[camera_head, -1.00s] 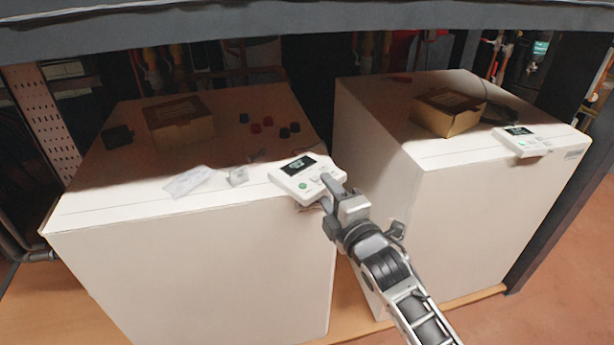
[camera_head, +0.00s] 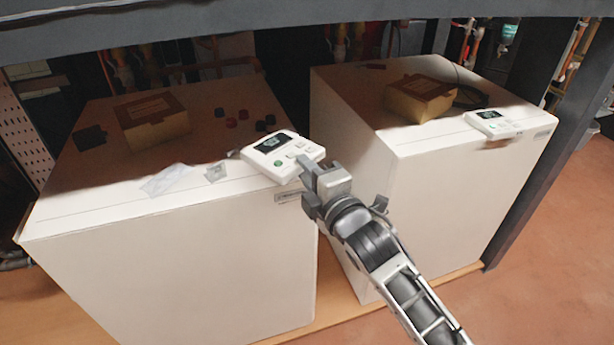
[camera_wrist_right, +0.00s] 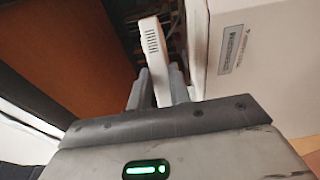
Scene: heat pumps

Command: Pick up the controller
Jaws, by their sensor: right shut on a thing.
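A white controller (camera_head: 282,156) with a dark screen and a green button is at the front right corner of the left heat pump (camera_head: 180,270). My right gripper (camera_head: 308,172) is shut on its right edge. In the right wrist view the controller (camera_wrist_right: 155,55) shows edge-on between the two fingers (camera_wrist_right: 160,92). It looks raised above the pump's top, though the gap is hard to judge. A second controller (camera_head: 492,122) lies on the right heat pump (camera_head: 430,190). My left gripper is not in view.
Another box (camera_head: 420,98) sits on the right pump. A dark beam (camera_head: 300,22) crosses above. A narrow gap separates the pumps.

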